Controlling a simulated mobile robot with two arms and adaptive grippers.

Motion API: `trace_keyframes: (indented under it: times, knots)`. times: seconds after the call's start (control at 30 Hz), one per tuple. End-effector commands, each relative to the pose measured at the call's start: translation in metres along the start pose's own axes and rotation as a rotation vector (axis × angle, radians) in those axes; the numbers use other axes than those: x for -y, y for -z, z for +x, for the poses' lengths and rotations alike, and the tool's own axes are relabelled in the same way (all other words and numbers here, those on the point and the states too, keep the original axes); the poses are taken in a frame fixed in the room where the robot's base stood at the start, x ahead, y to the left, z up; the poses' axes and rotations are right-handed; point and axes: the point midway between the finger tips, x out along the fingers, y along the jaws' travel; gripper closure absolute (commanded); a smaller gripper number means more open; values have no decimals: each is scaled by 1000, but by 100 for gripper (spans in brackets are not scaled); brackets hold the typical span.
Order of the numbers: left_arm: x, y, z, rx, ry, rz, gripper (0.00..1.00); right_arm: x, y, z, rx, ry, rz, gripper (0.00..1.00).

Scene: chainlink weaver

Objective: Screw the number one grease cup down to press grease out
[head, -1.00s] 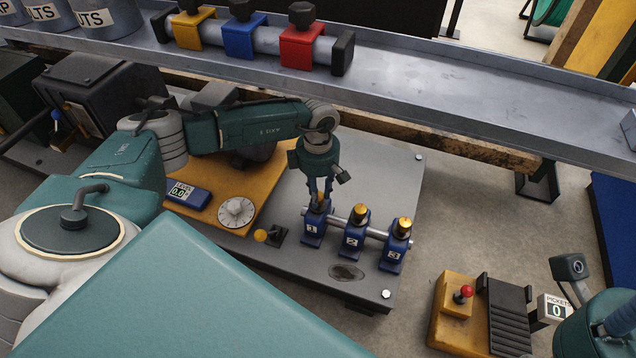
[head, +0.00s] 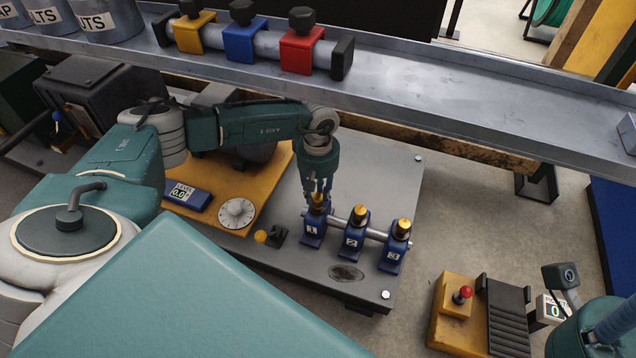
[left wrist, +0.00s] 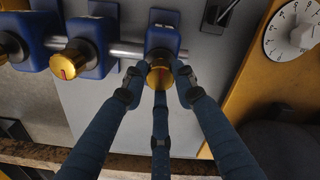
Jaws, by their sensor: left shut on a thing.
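The number one grease cup is a brass cap (left wrist: 159,77) on the blue block marked 1 (head: 312,233), at the left end of a grey rod. My left gripper (head: 318,199) points down over this block, its slim fingers shut on the cap. In the left wrist view three dark blue fingers (left wrist: 159,88) close around the cap's rim. The fingers hide part of the cap in the head view.
Blocks marked 2 (head: 352,243) and 3 (head: 391,262) with brass caps stand close beside on the grey plate (head: 300,270). A dial (head: 236,213) and a level display (head: 187,195) sit to the left. A metal shelf (head: 440,85) runs behind.

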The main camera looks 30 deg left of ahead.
Motion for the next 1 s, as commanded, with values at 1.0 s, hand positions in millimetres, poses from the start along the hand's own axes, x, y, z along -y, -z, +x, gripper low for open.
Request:
trace_keyframes:
  times: [1.0]
  knots:
    - [0, 0, 0, -1, 0, 423, 99, 0, 2, 4, -22, 5, -2, 60]
